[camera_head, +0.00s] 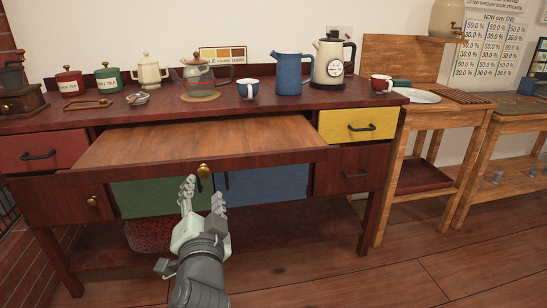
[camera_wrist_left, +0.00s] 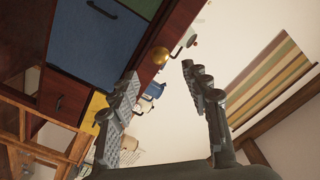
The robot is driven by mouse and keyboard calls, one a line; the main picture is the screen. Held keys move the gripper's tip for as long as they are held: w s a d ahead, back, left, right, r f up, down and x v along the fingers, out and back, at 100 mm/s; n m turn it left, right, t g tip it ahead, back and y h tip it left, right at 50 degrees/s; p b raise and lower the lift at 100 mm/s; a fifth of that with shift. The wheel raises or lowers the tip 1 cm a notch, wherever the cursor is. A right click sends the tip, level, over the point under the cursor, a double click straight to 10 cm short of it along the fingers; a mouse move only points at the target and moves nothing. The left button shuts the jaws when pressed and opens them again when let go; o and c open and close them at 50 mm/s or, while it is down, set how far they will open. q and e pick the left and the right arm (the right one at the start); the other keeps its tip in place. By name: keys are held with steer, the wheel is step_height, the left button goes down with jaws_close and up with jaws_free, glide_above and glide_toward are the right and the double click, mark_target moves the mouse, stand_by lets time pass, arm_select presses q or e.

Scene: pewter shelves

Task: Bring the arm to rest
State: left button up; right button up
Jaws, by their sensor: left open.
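My left gripper (camera_head: 204,187) is open and empty in the head view, in front of the dark red sideboard (camera_head: 352,97). Its fingers point up at the brass knob (camera_head: 204,171) on the front edge of a pulled-out wooden board (camera_head: 200,140). In the left wrist view, the two fingers (camera_wrist_left: 159,72) stand apart, and the knob (camera_wrist_left: 160,57) shows beyond and between their tips. The fingers do not appear closed on the knob. Whether a fingertip touches it I cannot tell. My right gripper is in neither view.
Below the board are green (camera_head: 160,196) and blue (camera_head: 265,183) fronts. A wooden side table (camera_head: 430,115) stands right. Floor is clear at right.

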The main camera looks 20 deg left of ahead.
arm_select(q)
steer(key=shift+f, duration=0.1)
steer(key=s+d+f+g+h, duration=0.1)
steer(key=s+f+g+h, duration=0.15)
steer(key=f, duration=0.85)
steer(key=s+d+f+g+h, duration=0.1)
steer(key=s+f+g+h, duration=0.15)
steer(key=f, duration=0.85)
steer(key=s+d+f+n+g+h+p, duration=0.1)
steer(key=s+d+f+g+h, duration=0.1)
steer(key=s+f+g, duration=0.5)
steer(key=s+f+h, duration=0.1)
steer(key=s+f, duration=0.5)
steer(key=f, duration=0.2)
steer(key=shift+f, duration=0.35)
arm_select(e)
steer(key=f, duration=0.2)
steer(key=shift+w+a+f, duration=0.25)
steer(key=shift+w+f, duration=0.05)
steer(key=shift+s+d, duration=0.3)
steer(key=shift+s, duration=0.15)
